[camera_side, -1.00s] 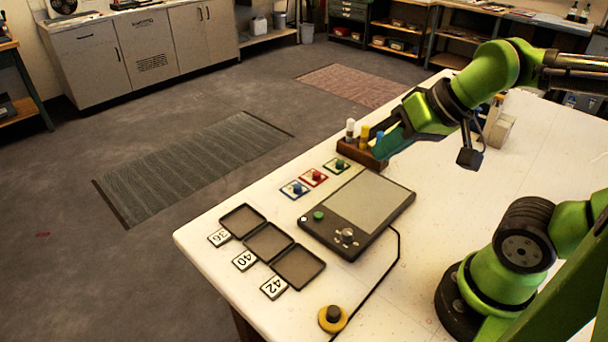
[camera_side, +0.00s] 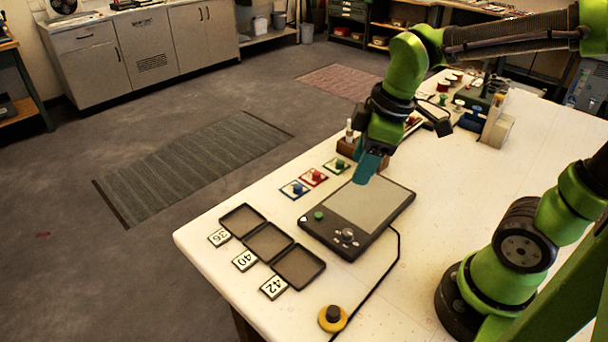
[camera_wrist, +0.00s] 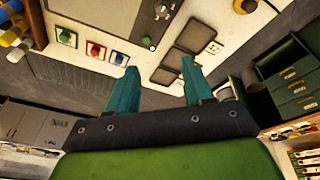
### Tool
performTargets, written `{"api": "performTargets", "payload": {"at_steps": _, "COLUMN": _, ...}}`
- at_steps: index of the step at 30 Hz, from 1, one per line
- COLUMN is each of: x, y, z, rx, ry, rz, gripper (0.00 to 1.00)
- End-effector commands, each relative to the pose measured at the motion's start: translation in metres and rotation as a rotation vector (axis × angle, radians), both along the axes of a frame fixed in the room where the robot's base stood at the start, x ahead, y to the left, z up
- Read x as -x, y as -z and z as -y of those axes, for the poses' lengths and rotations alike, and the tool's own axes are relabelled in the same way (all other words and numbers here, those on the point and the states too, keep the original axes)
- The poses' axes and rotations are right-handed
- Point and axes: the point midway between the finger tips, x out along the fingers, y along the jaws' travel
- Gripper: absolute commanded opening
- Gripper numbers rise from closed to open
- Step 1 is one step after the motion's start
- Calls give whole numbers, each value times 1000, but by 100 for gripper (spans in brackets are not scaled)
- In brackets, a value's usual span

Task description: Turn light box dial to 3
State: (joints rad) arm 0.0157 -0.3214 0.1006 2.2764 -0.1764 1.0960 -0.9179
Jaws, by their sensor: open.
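The light box (camera_side: 369,212) is a dark flat box with a pale panel, lying on the white table. Its silver dial (camera_side: 347,235) sits on the near edge, with small marks around it too small to read. A green knob (camera_side: 319,215) is on its left corner. In the wrist view the light box (camera_wrist: 112,14) shows only in part at the top, with the dial (camera_wrist: 161,11) near its edge. My gripper (camera_side: 366,178) is above the far end of the light box, apart from the dial. In the wrist view its teal fingers (camera_wrist: 158,68) are spread and empty.
Three coloured knobs on cards (camera_side: 314,177) lie left of the light box. Three dark trays (camera_side: 269,243) with number cards lie in front. A yellow-based black button (camera_side: 332,318) is near the front edge. A wooden holder (camera_side: 348,151) stands behind.

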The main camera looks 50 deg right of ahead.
Motion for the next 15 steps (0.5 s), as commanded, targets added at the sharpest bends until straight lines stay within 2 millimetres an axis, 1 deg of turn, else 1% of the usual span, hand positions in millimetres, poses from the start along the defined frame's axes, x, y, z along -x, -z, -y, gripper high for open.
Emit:
{"api": "performTargets", "payload": {"at_steps": 1, "x": -4, "y": 3, "z": -1, "rx": 41, "ry": -135, "rz": -24, "gripper": 51}}
{"api": "performTargets", "payload": {"at_steps": 3, "x": -7, "y": 7, "z": -2, "rx": 94, "ry": -345, "rz": -53, "gripper": 51}}
{"api": "performTargets", "payload": {"at_steps": 5, "x": -10, "y": 9, "z": -3, "rx": 132, "ry": -523, "rz": -75, "gripper": 51}}
{"api": "performTargets", "payload": {"at_steps": 9, "x": -14, "y": 12, "z": -4, "rx": 198, "ry": -940, "rz": -113, "gripper": 51}}
{"api": "performTargets", "payload": {"at_steps": 12, "x": -16, "y": 12, "z": -5, "rx": 231, "ry": -1212, "rz": -126, "gripper": 51}}
{"api": "performTargets", "payload": {"at_steps": 15, "x": -16, "y": 8, "z": -4, "rx": 255, "ry": -1433, "rz": -123, "gripper": 51}}
